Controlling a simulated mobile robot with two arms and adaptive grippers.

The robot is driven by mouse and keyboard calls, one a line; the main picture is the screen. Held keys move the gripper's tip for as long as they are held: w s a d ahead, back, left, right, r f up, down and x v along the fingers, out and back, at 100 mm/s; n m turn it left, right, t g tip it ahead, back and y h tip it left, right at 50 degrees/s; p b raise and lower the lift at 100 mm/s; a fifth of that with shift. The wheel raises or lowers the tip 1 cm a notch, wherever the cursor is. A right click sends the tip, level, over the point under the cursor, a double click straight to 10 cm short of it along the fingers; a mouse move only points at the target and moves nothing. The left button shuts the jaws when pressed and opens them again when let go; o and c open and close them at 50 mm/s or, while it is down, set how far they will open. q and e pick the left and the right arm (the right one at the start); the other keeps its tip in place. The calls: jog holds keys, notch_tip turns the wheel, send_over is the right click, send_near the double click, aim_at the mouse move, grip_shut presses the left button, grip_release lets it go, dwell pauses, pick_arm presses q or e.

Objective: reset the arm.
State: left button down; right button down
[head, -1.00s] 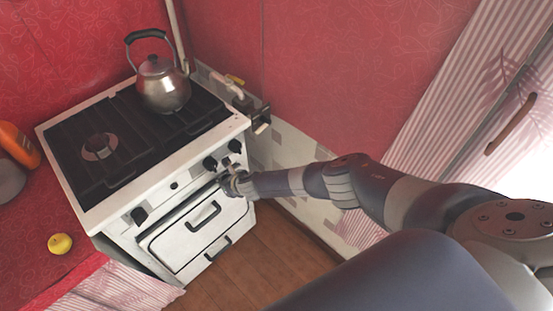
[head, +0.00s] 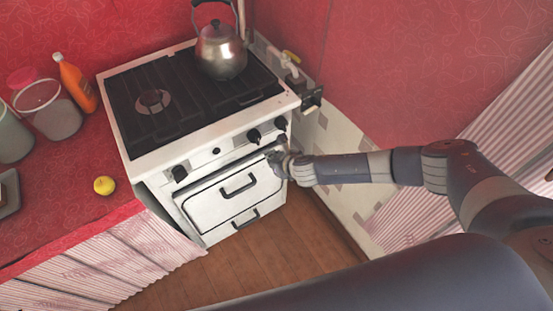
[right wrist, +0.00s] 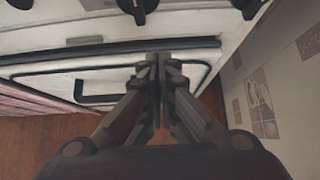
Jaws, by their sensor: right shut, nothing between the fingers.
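My right arm comes in from the right in the head view. Its gripper (head: 277,158) is at the upper right of the stove front, just below the knobs. In the right wrist view the gripper (right wrist: 158,62) has its fingers together and empty, in front of the oven door (right wrist: 110,80) near its top edge. I cannot tell whether it touches the door. The white stove (head: 150,160) has its oven door closed, with a dark handle (head: 238,186). My left gripper is not in view.
A metal kettle (head: 221,52) stands on the stove's back right. The red counter (head: 60,215) at left holds a yellow apple (head: 104,185), an orange bottle (head: 75,84) and a glass jar (head: 48,108). A tiled wall (head: 335,150) is close on the right. Wooden floor (head: 255,255) is clear.

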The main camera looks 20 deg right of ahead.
jog(key=shift+v, duration=1.95)
jog(key=shift+f, duration=0.1)
jog(key=s+d+f+m+g+h, duration=0.1)
jog(key=s+d+f+m, duration=0.1)
jog(key=s+f+m, duration=0.65)
jog(key=s+d+f+m+g+h, duration=0.1)
jog(key=s+d+f+m+g, duration=0.15)
jog(key=f+m, duration=1)
jog(key=s+d+f+m+g, duration=0.1)
jog(key=s+f+m, duration=0.3)
jog(key=s, duration=0.8)
jog(key=s+d+f+m+g, duration=0.2)
jog(key=s+f+m, duration=0.3)
jog(key=s, duration=0.8)
jog(key=s+d+f+m+g+h, duration=0.1)
jog(key=s+f+m, duration=0.4)
jog(key=s, duration=0.8)
jog(key=shift+d+m+g, duration=0.35)
jog(key=shift+d+m, duration=0.15)
jog(key=shift+m, duration=0.6)
jog(key=shift+s, duration=0.1)
